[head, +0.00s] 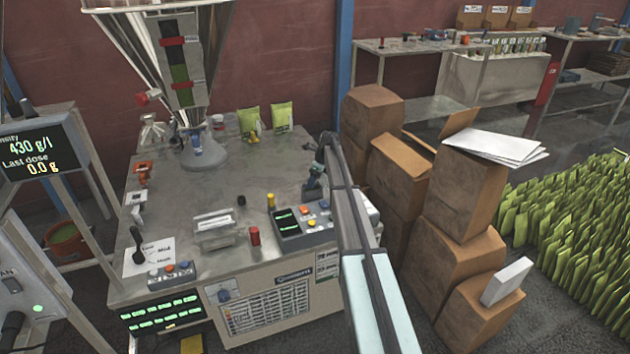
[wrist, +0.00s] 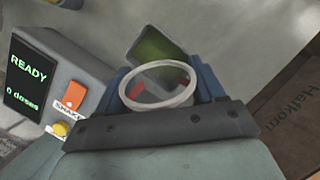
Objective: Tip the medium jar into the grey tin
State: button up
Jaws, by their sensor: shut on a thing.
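In the wrist view, a clear round jar with a pale rim (wrist: 160,103) sits between the blue fingers of my gripper (wrist: 165,85). The fingers have red pads and are shut on it. Its mouth faces the camera, and I cannot tell whether powder is inside. In the head view, my gripper (head: 315,180) is above the right part of the metal worktop (head: 215,190), behind the control box. The jar is too small to make out there. I cannot pick out the grey tin with certainty in either view.
A control box (head: 300,222) with a green-lit screen stands close to my gripper; it also shows in the wrist view (wrist: 60,85). Small red (head: 255,236) and yellow (head: 271,201) items stand left of it. The filler hopper (head: 170,45) is farther left. Cardboard boxes (head: 400,170) stand right of the worktop.

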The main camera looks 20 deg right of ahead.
jog(key=t+y, duration=0.2)
jog(key=shift+s+r+t+y, duration=0.1)
jog(key=shift+r+t+y, duration=0.2)
jog(key=shift+r, duration=0.05)
jog(key=t+y, duration=0.2)
jog(key=shift+r+t+y, duration=0.3)
jog(key=t+y, duration=0.3)
jog(key=shift+r, duration=0.4)
jog(key=shift+r+t+y, duration=0.2)
jog(key=shift+t+y, duration=0.35)
jog(key=shift+r+t+y, duration=0.2)
jog(key=shift+t+y, duration=0.35)
